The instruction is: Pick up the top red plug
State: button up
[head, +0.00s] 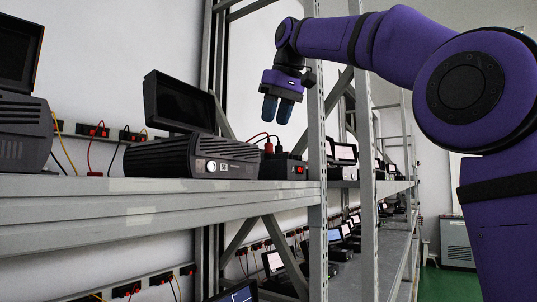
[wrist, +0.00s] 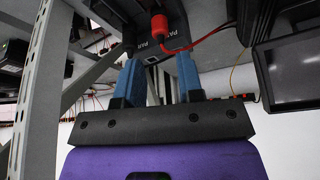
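In the head view a small red plug (head: 268,147) stands upright in the top of a black box (head: 284,169) at the right end of the upper shelf. A red cable leads from it. My gripper (head: 277,112) hangs above the box, fingers pointing down, clear of the plug. In the wrist view the red plug (wrist: 159,25) shows beyond the fingertips, roughly between them, with its red cable running right. The two blue fingers of my gripper (wrist: 159,66) are apart with nothing between them.
A grey rack post (head: 316,150) stands close to the right of the box. A black instrument (head: 190,157) with a tilted screen (head: 179,103) stands left of it. Other red plugs (head: 95,131) sit in wall sockets behind. The shelf's front edge (head: 150,215) runs below.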

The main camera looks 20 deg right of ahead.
aim_at(270, 144)
jog(key=shift+s+x, duration=0.2)
jog(key=shift+x, duration=3.35)
jog(key=shift+f, duration=0.1)
jog(key=shift+c, duration=0.4)
jog(key=c, duration=0.4)
